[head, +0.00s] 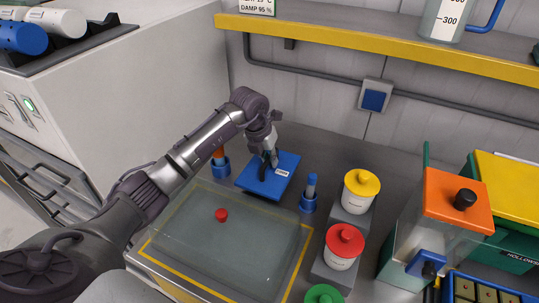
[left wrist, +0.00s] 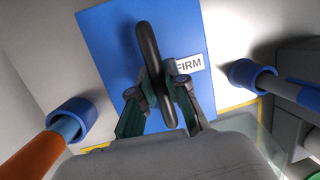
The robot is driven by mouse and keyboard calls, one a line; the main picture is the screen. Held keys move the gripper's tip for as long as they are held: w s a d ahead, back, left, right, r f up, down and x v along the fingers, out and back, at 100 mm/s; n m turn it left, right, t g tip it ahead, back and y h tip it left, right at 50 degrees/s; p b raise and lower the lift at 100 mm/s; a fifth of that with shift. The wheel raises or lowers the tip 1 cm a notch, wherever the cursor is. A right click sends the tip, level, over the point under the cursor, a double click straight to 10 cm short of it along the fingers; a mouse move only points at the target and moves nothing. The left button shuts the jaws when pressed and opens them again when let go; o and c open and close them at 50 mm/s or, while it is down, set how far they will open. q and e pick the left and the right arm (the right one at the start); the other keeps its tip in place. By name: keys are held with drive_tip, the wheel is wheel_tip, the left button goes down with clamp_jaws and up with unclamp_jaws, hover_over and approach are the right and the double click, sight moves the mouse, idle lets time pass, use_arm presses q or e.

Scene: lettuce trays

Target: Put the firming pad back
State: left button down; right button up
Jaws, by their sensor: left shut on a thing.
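My left gripper (head: 268,163) is over a blue plate (head: 283,168) with a white FIRM label, on the counter behind the clear-covered tray. In the left wrist view my left gripper (left wrist: 160,92) is shut on a long black piece (left wrist: 149,45). I take this piece to be the firming pad or its handle. It stands over the blue plate (left wrist: 105,35) and lies beside the FIRM label. I cannot tell whether the piece is joined to the plate, touches it or hangs just above it. My right gripper is not in view.
Blue holders with upright tools flank the plate: one orange-handled (head: 219,167), one blue (head: 308,200). The clear cover (head: 255,245) with a red knob (head: 221,215) lies in front. Jars with yellow (head: 362,184) and red (head: 345,240) lids stand right. A yellow-edged shelf (head: 370,40) overhangs behind.

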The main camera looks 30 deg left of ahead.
sight(270, 169)
use_arm(q)
wheel_tip(270, 169, down, 2)
drive_tip(key=shift+f+b, duration=0.1)
drive_tip(key=shift+b, duration=0.3)
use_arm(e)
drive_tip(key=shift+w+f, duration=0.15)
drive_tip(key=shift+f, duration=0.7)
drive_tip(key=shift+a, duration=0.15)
use_arm(q)
drive_tip(key=shift+f+b, duration=0.35)
drive_tip(key=shift+f, duration=0.15)
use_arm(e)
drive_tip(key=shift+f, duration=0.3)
use_arm(q)
drive_tip(key=c, duration=1.1)
unclamp_jaws()
wheel_tip(270, 169, up, 9)
drive_tip(key=p, duration=0.6)
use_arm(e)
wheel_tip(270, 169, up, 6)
